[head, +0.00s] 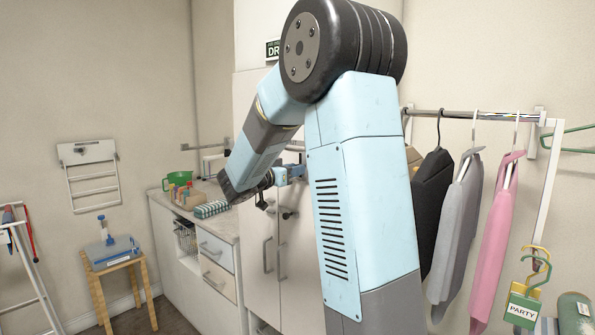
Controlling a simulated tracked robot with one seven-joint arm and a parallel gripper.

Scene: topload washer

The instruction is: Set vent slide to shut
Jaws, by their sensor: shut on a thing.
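My gripper (298,171) is small in the head view, at the front of the tall off-white cabinet (262,130), just left of my upper arm. Its fingers are shut on a small part at the cabinet front, which I take to be the vent slide. The fingers and my arm hide most of that part, so I cannot read its position. My forearm reaches down and left in front of the cabinet, and the wrist turns back right toward it.
A counter (222,226) with a green colander (179,178) and a checked cloth (212,209) stands left of the cabinet. A wooden stool (117,262) is farther left. Clothes, including a pink garment (494,235), hang from a rail at right.

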